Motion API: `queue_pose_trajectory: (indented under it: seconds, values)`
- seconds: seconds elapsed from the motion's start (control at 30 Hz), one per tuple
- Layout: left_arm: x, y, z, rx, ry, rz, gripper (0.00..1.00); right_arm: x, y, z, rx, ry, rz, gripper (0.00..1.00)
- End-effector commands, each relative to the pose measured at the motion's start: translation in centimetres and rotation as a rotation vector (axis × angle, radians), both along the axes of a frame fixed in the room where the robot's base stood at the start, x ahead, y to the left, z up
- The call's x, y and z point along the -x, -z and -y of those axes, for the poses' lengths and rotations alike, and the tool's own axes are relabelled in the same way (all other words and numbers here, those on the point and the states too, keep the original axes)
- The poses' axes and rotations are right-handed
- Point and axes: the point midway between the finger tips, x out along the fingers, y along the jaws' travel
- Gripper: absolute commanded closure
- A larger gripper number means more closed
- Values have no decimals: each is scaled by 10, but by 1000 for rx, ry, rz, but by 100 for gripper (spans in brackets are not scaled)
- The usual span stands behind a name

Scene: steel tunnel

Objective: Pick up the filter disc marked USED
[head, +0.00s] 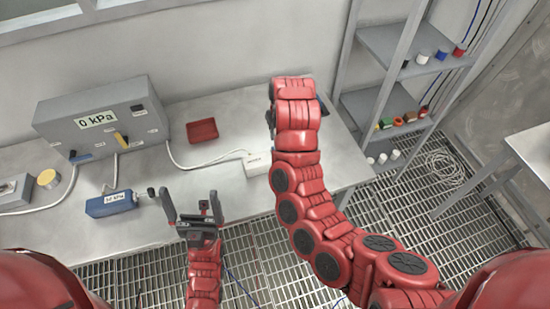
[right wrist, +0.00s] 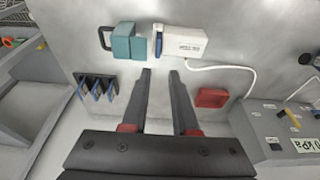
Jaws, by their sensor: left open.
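No disc with a readable USED mark shows. In the right wrist view a dark rack (right wrist: 96,87) holds several thin blue-edged pieces upright; I cannot tell whether they are filter discs. My right gripper (right wrist: 161,71) is open, with nothing between its fingers; it is over the bench, with the rack to the left of its fingers in that view. In the head view my right arm hides that gripper and most of the rack. My left gripper (head: 190,201) is open and empty at the bench's front edge, near a blue labelled box (head: 111,203).
A grey gauge box (head: 104,118) reads 0 kPa. A red tray (head: 202,131) and a cabled white box (head: 257,164) are on the bench; a teal handled block (right wrist: 127,42) shows beside the white box in the wrist view. A shelf rack (head: 385,105) stands right of the bench.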

Motion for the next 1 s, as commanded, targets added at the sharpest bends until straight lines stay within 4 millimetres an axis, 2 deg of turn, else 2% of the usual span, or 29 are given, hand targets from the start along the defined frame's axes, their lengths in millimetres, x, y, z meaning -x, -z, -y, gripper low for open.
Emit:
queue_pose_trajectory:
  seconds: [0.1,0.2,0.5,0.77,0.87,1.0]
  values:
    - [0,15,0,0,0,0,0,-5,23,-1,4,-1,3,72]
    - [0,24,0,0,0,0,0,-9,36,-3,2,-2,5,72]
    - [0,73,0,0,0,0,0,-22,87,-7,1,0,4,72]
    - [0,68,0,0,0,0,0,-28,101,-9,-2,0,2,72]
    - [0,58,0,0,0,0,0,-31,104,-9,-1,1,3,72]
    - [0,43,0,0,0,0,0,-36,118,-8,1,-1,-1,72]
